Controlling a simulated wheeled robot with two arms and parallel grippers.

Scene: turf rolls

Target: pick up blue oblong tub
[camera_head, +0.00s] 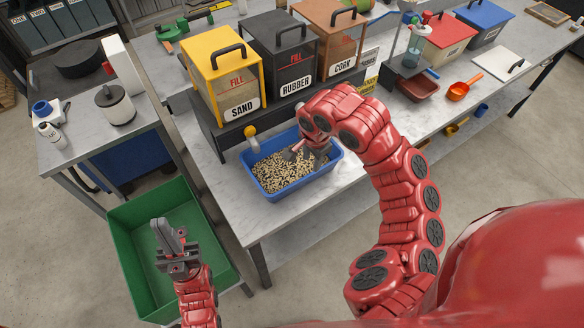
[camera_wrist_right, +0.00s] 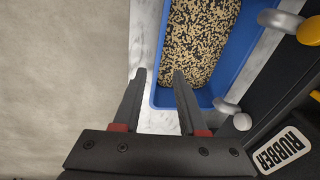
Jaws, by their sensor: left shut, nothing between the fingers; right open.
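The blue oblong tub (camera_head: 284,190) stands on the grey table in front of the sand and rubber bins, filled with mixed black and tan granules. In the right wrist view the tub (camera_wrist_right: 236,60) lies ahead, with its near end wall between and beyond my fingers. My right gripper (camera_wrist_right: 158,77) is open and empty; one finger overlaps the tub's near corner in that view. In the head view the right gripper (camera_head: 298,148) is over the tub, partly hidden by my arm; I cannot tell if it touches. My left gripper (camera_head: 166,235) is shut and empty above the green crate.
The green crate (camera_head: 128,256) stands on the left. Yellow sand (camera_head: 214,72), black rubber (camera_head: 279,58) and brown cork bins stand behind the tub. An orange scoop (camera_head: 460,91) and red tray (camera_head: 418,87) lie right. The table's front right of the tub is clear.

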